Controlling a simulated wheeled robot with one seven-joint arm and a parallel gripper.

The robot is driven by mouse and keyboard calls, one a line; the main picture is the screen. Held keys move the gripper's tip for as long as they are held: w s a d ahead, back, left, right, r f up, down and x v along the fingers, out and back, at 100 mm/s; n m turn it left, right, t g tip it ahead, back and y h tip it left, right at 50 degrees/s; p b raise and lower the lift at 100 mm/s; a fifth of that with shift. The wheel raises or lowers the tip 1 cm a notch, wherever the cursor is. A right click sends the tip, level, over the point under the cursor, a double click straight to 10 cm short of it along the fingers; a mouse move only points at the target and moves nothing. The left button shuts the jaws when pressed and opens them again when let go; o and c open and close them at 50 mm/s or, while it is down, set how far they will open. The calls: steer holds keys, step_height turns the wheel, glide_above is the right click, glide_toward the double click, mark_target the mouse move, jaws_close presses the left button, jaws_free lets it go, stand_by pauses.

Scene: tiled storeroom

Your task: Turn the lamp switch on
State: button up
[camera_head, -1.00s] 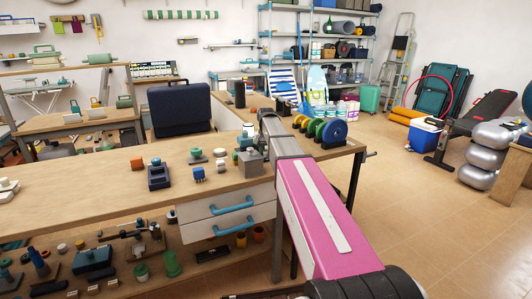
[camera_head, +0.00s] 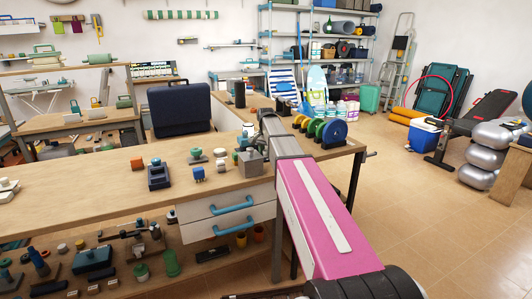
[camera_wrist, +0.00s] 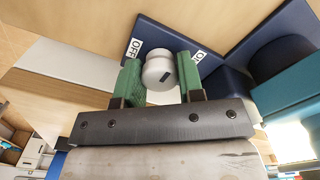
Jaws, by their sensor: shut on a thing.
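The green fingers of my gripper (camera_wrist: 160,82) are shut on the knob, one on each side.
A wooden workbench (camera_head: 90,196) with small blocks and knobs on top stands before me. A dark blue case (camera_head: 180,108) stands behind it. Coloured discs (camera_head: 335,132) sit right of my arm. The tiled floor (camera_head: 440,225) at right is largely clear.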

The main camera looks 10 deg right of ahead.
mark_target(266, 151)
steer(key=o, duration=0.9)
step_height(266, 151, up, 11)
steer(key=shift+f, duration=0.1)
